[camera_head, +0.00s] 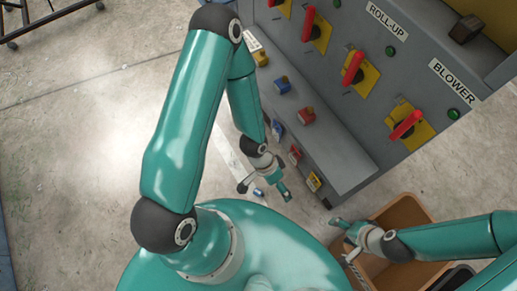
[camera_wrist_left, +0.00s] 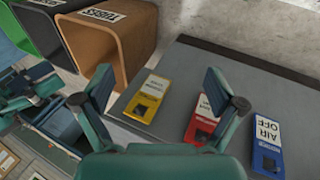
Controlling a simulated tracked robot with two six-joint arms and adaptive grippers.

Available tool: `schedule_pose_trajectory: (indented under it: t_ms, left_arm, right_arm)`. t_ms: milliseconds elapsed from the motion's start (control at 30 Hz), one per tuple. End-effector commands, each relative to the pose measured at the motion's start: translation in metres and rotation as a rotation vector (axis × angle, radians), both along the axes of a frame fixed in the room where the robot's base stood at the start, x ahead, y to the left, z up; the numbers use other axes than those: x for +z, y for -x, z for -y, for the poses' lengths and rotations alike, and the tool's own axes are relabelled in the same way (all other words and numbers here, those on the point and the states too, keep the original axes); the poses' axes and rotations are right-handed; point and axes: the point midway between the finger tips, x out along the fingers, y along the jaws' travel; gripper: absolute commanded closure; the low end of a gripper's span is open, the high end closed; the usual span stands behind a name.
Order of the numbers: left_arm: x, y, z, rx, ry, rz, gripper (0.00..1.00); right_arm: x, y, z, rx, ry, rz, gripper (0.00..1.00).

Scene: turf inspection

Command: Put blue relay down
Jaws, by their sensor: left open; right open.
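A blue relay (camera_head: 277,130) lies on the grey ledge (camera_head: 335,150) below the switch panel. In the left wrist view a blue relay (camera_wrist_left: 267,145) with a white AIR OFF label lies flat on the ledge, right of my fingers. A second blue relay (camera_head: 282,84) lies farther up the ledge. My left gripper (camera_head: 272,188) is open and empty beside the ledge's near end; its spread fingers (camera_wrist_left: 160,85) show in the wrist view, in front of a yellow relay (camera_wrist_left: 149,98) and a red relay (camera_wrist_left: 203,120). My right gripper (camera_head: 342,238) is open at the brown bin (camera_head: 400,206), apart from the relays.
Red relays (camera_head: 306,115) and yellow relays (camera_head: 313,181) share the ledge. The panel with red switch handles (camera_head: 353,67) rises behind it. Brown, green (camera_wrist_left: 38,32) and black bins stand beside the ledge's near end. The concrete floor (camera_head: 90,130) at left is clear.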

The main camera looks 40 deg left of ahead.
Motion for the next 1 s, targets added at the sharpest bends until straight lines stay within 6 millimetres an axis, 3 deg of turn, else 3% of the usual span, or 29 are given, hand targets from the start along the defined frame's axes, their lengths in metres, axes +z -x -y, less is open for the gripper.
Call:
schedule_pose_trajectory:
  t_ms: [33,167,367,700,833,1000]
  left_arm:
    - [-0.047,0.0,0.001,-0.126,0.016,0.035,0.05]
    - [-0.115,0.001,-0.002,-0.501,0.049,0.145,0.05]
    - [-0.222,-0.002,-0.022,-1.087,0.065,0.32,0.05]
    - [-0.406,-0.036,-0.086,-2.08,-0.003,0.545,0.05]
    - [-0.454,-0.056,-0.107,-2.379,-0.048,0.579,0.05]
    - [-0.486,-0.074,-0.123,-2.615,-0.09,0.59,0.05]
  right_arm:
    - [-0.041,0.0,0.0,0.0,0.0,-0.001,0.35]
    - [-0.095,0.0,0.0,0.0,0.0,-0.001,0.35]
    - [-0.173,0.0,0.0,0.0,0.0,-0.001,0.35]
    - [-0.301,0.0,0.0,0.0,0.0,0.0,0.35]
    - [-0.334,0.0,0.0,0.0,0.0,0.0,0.35]
    - [-0.356,0.0,0.0,0.0,0.0,0.0,0.35]
